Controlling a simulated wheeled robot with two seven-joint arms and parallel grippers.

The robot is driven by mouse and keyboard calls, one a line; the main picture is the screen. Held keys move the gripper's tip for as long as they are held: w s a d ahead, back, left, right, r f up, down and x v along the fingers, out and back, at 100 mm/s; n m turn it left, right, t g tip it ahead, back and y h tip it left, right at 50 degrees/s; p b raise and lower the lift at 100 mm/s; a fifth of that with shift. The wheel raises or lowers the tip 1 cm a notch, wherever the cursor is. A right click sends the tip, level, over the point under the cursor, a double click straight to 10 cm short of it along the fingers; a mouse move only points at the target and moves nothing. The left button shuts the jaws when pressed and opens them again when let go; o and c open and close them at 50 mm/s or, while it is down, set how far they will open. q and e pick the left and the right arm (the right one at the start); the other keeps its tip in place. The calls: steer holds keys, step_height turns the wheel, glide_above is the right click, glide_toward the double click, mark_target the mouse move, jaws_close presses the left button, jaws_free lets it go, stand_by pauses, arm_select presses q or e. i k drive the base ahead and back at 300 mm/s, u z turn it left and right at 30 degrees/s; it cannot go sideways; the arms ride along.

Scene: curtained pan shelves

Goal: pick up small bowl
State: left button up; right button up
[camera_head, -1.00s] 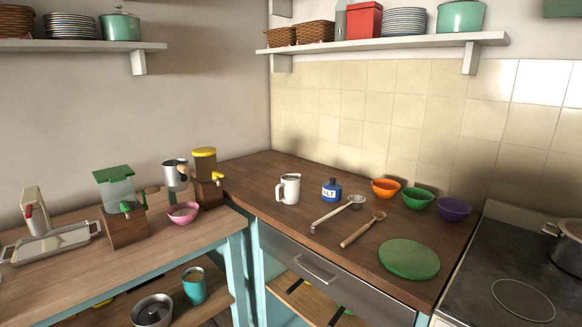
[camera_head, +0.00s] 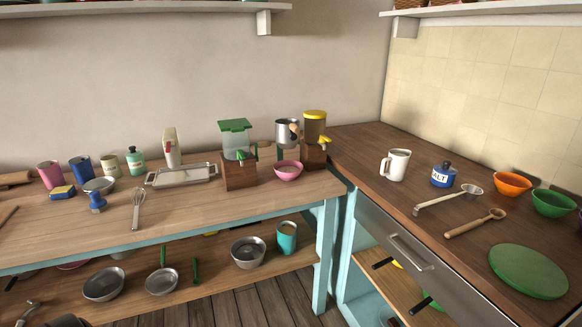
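Several bowls could match the small bowl. A pink bowl (camera_head: 288,170) sits at the right end of the wooden table. An orange bowl (camera_head: 512,184) and a green bowl (camera_head: 553,203) sit on the dark counter at the right. Neither of my grippers is in view.
The wooden table (camera_head: 190,214) has free room along its front. A green-topped dispenser (camera_head: 238,155), a yellow-lidded dispenser (camera_head: 315,136) and a whisk (camera_head: 137,208) stand or lie there. The counter holds a white mug (camera_head: 395,165), salt jar (camera_head: 443,174), spoons and a green board (camera_head: 528,271).

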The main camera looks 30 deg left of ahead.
mark_target(286, 170)
steer(key=u, duration=0.7)
steer(key=i, duration=1.2)
steer(key=u, duration=0.05)
